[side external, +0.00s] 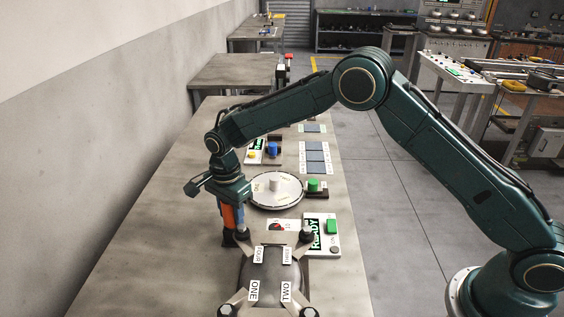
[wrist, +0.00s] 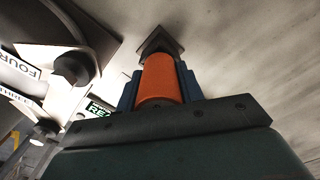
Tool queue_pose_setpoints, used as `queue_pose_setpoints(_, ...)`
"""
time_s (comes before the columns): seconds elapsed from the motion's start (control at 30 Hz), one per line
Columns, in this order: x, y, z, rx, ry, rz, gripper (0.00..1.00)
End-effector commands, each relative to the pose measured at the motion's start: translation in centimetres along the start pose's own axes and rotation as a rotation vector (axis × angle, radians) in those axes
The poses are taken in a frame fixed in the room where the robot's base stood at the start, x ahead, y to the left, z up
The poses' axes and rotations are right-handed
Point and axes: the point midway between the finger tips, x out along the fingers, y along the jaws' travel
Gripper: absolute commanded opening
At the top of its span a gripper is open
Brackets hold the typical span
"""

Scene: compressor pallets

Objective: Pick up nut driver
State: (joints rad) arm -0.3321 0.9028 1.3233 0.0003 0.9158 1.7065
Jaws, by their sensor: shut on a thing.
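The nut driver has an orange handle, and it shows in the wrist view (wrist: 160,80) between the two blue fingers of my gripper (wrist: 160,88). My gripper is shut on the handle. In the side view the nut driver (side external: 239,215) hangs roughly upright under my gripper (side external: 233,212), just behind the compressor. A dark square piece (wrist: 158,42) lies beyond the end of the handle in the wrist view. I cannot tell whether the nut driver's lower end touches anything.
The grey compressor (side external: 272,275) with labelled arms ONE, TWO and FOUR stands at the table's near end. A READY box (side external: 332,247) with a green button is to its right. A round white dial plate (side external: 276,199) lies behind. The table's left side (side external: 160,235) is clear.

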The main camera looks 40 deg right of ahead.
Motion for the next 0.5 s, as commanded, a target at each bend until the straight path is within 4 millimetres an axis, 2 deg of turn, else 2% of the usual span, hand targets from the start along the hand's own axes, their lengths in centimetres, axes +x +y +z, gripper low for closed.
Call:
queue_pose_setpoints(0.27,-1.5,-0.1,0.0,0.0,-0.001,-0.005,0.05)
queue_pose_setpoints(0.5,-4.4,-0.1,0.0,-0.001,-0.001,-0.005,0.05)
